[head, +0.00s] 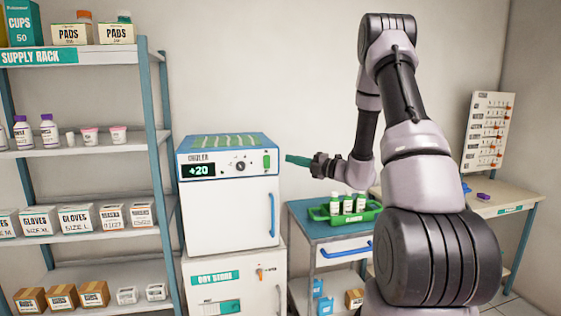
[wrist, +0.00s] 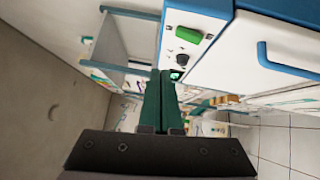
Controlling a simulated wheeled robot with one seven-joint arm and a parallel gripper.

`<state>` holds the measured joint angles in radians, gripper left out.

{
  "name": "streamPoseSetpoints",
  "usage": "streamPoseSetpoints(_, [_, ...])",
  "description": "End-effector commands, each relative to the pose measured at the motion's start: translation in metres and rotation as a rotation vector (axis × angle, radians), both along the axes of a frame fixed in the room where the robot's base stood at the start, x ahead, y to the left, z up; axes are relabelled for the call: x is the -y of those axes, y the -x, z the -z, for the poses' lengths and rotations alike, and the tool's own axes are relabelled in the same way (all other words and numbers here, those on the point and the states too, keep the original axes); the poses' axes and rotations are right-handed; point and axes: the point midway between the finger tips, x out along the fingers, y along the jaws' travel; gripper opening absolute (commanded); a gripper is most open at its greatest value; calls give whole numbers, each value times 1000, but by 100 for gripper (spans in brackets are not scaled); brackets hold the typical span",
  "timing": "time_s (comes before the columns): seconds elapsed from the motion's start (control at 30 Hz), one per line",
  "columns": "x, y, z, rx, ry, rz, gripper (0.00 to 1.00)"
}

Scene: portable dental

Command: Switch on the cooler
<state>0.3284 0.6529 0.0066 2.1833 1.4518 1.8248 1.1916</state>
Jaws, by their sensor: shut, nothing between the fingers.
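The cooler (head: 228,212) is a white box with a blue top, standing on the dry store cabinet beside the supply rack. Its display (head: 198,170) reads +20. A dark knob (head: 240,166) and a green switch (head: 267,160) sit to the right of the display. In the wrist view the switch (wrist: 193,36) and knob (wrist: 182,59) show sideways, to the right of the fingers. My gripper (head: 288,158) is shut and empty, its green fingertips just right of the cooler's upper right edge. The fingers (wrist: 160,76) appear apart from the switch. The cooler door (head: 231,213) is shut.
The dry store cabinet (head: 250,294) stands below the cooler. A blue-topped cart (head: 303,228) to the right holds a green tray (head: 318,214) of capped bottles. The supply rack (head: 103,142) is close on the left. A side table (head: 512,202) stands at the far right.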

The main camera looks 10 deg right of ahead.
Motion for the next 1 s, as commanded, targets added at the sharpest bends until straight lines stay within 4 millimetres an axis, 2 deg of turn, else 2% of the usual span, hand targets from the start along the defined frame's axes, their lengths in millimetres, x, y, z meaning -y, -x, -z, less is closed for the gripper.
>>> streamPoseSetpoints(0.2, [15,15,-4,1,0,-1,0])
streamPoseSetpoints(0.73, [15,18,-5,5,7,-7,0])
streamPoseSetpoints(0.87, [-5,31,-23,70,102,-78,0])
streamPoseSetpoints(0.97, [-35,57,-48,192,272,-201,0])
streamPoseSetpoints(1.0, [-48,72,-59,257,358,-261,0])
